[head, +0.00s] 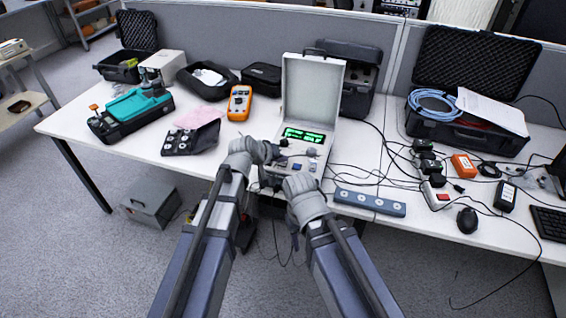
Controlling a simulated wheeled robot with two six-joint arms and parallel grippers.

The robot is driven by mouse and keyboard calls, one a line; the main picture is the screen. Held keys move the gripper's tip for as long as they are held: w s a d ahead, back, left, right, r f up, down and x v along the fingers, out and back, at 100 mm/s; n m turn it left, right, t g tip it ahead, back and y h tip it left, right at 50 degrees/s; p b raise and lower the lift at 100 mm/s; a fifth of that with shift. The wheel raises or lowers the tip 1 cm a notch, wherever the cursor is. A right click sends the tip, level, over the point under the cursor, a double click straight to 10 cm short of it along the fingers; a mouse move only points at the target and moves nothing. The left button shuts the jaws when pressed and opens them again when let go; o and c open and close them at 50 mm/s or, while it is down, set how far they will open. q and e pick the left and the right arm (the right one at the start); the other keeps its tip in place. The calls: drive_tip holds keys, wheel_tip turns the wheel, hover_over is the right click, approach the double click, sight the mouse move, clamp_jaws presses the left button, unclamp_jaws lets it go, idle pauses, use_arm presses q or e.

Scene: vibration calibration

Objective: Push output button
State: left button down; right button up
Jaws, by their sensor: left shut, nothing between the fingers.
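The calibrator (318,155) is a light grey case on the table with its lid (312,88) standing open. Its green screen (304,136) is lit. Small knobs and buttons sit on the panel below the screen; I cannot tell which one is the output button. My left gripper (274,151) is shut and empty at the panel's left side, close to the controls. I cannot tell if it touches them. My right gripper (296,181) is at the panel's front edge; its fingers are too unclear to read. The arms hide the panel's lower left part.
An orange multimeter (239,103) stands left of the calibrator. A grey socket strip (369,203) and loose black cables lie to the right. A black case (467,133) with blue cable, a mouse (467,220) and a keyboard (549,222) are further right. The table's front left is clear.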

sight(281, 167)
use_arm(q)
drive_tip(key=shift+r+p, duration=0.3)
drive_tip(key=shift+r, duration=0.05)
drive_tip(key=shift+r, duration=0.1)
wheel_tip(281, 167, up, 6)
drive_tip(key=p, duration=0.6)
